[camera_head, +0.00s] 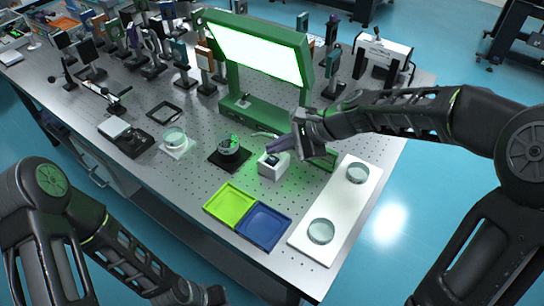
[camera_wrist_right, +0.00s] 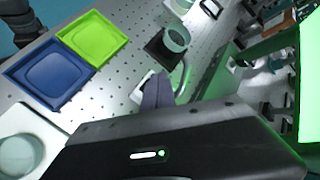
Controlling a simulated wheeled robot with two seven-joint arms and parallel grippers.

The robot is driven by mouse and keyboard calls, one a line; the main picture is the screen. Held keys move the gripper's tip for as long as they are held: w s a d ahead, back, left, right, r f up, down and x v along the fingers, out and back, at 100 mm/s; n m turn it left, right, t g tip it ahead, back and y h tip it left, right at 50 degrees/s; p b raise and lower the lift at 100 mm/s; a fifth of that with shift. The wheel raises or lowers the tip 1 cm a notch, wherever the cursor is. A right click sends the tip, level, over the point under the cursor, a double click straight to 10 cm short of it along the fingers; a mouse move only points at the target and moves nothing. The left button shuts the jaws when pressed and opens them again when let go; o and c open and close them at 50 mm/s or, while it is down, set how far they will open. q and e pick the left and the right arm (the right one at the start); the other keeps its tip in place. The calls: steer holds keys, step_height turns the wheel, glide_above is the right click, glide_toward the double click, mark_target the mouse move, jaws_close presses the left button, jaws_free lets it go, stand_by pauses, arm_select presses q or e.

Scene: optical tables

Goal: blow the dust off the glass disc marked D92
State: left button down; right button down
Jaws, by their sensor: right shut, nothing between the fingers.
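Glass discs lie in several places, and no marking D92 is readable on any. Two are on a white board (camera_head: 336,205): a near disc (camera_head: 321,231) and a far disc (camera_head: 357,173). The near one also shows in the right wrist view (camera_wrist_right: 18,155). Another disc (camera_head: 175,138) lies on a white square at the left. A round glass-topped piece (camera_head: 228,147) sits on a black pad, also in the wrist view (camera_wrist_right: 175,40).
A green tray (camera_head: 230,190) and a blue tray (camera_head: 263,208) lie before the white block. A green-framed lit panel (camera_head: 255,52) stands behind. Mounted optics crowd the back left of the perforated table (camera_head: 180,190). A white instrument (camera_head: 383,48) stands at the back right.

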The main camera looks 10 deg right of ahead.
mark_target(276, 160)
steer(key=shift+r+p, duration=1.85)
steer(key=shift+r, duration=0.5)
